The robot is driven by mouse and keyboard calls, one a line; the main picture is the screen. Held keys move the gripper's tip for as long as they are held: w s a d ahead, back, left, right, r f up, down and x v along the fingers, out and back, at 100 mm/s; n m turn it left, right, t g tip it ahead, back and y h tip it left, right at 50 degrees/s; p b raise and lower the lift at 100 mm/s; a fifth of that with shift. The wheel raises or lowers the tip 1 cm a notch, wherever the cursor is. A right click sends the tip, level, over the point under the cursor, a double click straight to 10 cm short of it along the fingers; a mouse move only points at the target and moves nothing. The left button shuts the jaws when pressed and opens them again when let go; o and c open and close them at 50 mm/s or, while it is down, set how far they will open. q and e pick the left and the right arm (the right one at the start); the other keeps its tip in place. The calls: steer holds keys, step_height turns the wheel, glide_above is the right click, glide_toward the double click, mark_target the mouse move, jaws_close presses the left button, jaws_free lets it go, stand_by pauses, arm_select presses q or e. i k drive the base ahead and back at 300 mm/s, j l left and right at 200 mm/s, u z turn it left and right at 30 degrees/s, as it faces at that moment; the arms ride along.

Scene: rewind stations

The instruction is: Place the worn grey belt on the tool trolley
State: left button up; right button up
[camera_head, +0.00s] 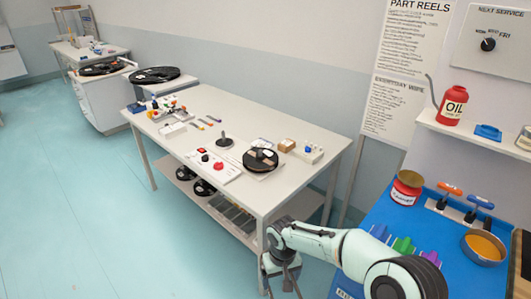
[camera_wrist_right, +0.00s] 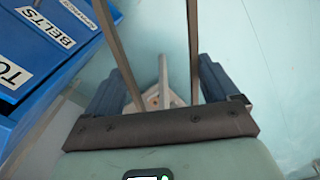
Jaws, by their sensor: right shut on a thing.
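My right gripper (camera_head: 283,268) is low beside the near right end of the long white table. In the right wrist view, my right gripper (camera_wrist_right: 160,95) is shut on the worn grey belt (camera_wrist_right: 193,45), which shows as two brownish-grey strands running away from between the fingers. The lower part of the belt is out of view. The blue tool trolley (camera_head: 365,228) stands to the right of the gripper, partly behind my right arm. Its blue drawer fronts (camera_wrist_right: 85,18), one labelled BELTS, also show in the right wrist view. My left gripper is out of view.
The trolley top holds a red tin (camera_head: 406,188), screwdrivers (camera_head: 478,206), coloured clips (camera_head: 403,245) and an amber-filled bowl (camera_head: 484,247). The white table (camera_head: 225,125) carries a reel (camera_head: 260,159) and small parts. The floor to the left is clear.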

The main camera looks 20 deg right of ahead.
mark_target(413, 230)
steer(key=i+j+z, duration=0.1)
steer(key=z, duration=0.25)
steer(key=i+j+z, duration=0.2)
steer(key=z, duration=0.15)
steer(key=i+j+z, duration=0.2)
steer(key=z, duration=0.15)
steer(key=i+j, duration=0.05)
steer(key=i, duration=0.05)
